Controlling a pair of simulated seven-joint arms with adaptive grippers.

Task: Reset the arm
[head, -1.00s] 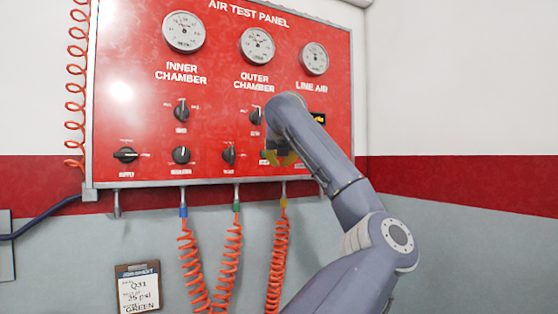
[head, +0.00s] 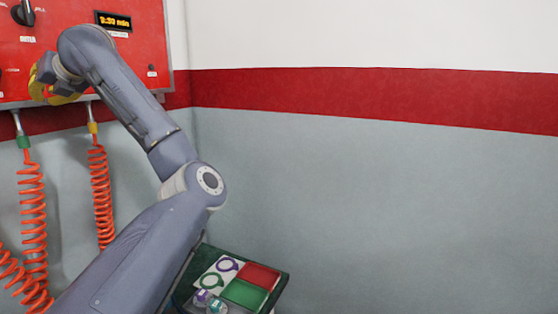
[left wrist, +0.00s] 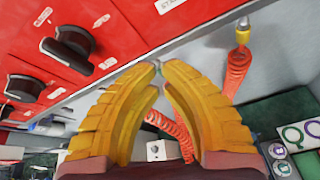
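My left gripper (head: 52,88) has yellow fingers and is in front of the lower edge of the red test panel (head: 135,52) in the head view. The left wrist view shows its fingertips (left wrist: 160,68) brought together with nothing visible between them. Black knobs (left wrist: 72,48) on the panel are to the left of the fingers, apart from them. My left arm reaches up from the bottom of the head view. My right gripper is not in view.
Orange coiled hoses (head: 101,195) hang below the panel; one with a yellow fitting (left wrist: 242,32) is right of the fingers. A dark green tray (head: 281,283) with red and green areas and ring outlines is low, beyond my arm. The wall on the right is clear.

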